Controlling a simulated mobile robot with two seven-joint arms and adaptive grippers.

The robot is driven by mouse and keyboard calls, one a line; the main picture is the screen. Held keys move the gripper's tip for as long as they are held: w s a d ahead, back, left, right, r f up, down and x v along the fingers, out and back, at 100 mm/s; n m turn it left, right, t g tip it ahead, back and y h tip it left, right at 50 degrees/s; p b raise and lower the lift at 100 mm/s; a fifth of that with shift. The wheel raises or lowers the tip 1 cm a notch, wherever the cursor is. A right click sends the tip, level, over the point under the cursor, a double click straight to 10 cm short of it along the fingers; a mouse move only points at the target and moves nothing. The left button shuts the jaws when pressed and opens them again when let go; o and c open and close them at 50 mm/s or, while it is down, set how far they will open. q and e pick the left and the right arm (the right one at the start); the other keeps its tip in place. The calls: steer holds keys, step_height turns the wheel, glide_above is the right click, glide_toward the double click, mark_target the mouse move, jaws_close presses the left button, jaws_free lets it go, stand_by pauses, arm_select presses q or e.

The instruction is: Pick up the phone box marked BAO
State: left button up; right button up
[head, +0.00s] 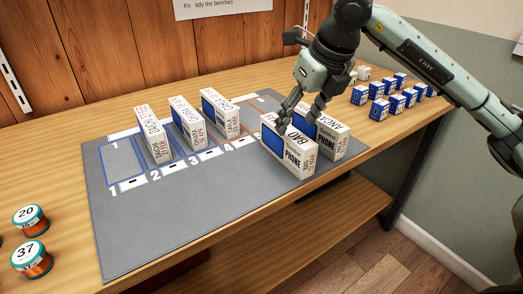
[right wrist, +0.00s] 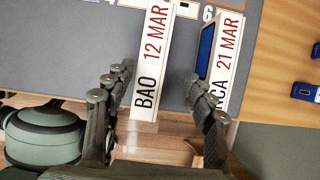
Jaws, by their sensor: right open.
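The white phone box marked BAO (head: 297,155) stands upright on the grey mat (head: 160,225), near the mat's right end, with a blue panel on its face. In the right wrist view its top edge, reading BAO 12 MAR (right wrist: 153,60), lies between my fingers. My right gripper (head: 298,124) is open at the top of this box, its fingers pointing down. I cannot tell whether they touch it. My left gripper is not in view.
A box marked ANCA (head: 331,142) stands close behind BAO; the right-hand fingers overlap it in the right wrist view. Several phone boxes (head: 153,134) stand in numbered slots at left. Small blue boxes (head: 379,109) stand at right; labelled spools (head: 32,257) at left front.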

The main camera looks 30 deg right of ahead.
mark_target(289, 130)
steer(key=shift+a, duration=0.25)
steer(key=shift+w+a+f, duration=0.15)
steer(key=shift+f, duration=0.05)
steer(key=x, duration=0.3)
steer(key=shift+w+f, duration=0.2)
steer(key=shift+f, duration=0.05)
steer(key=x, duration=0.3)
steer(key=shift+w+a+f+p, duration=0.2)
steer(key=shift+a+p, duration=0.05)
steer(key=shift+p, duration=0.1)
steer(key=shift+w+f, duration=0.1)
steer(key=shift+f, duration=0.1)
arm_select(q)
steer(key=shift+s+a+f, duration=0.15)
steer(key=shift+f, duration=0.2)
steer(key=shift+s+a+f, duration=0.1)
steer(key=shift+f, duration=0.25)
arm_select(e)
steer(key=shift+c, duration=0.5)
jaws_close()
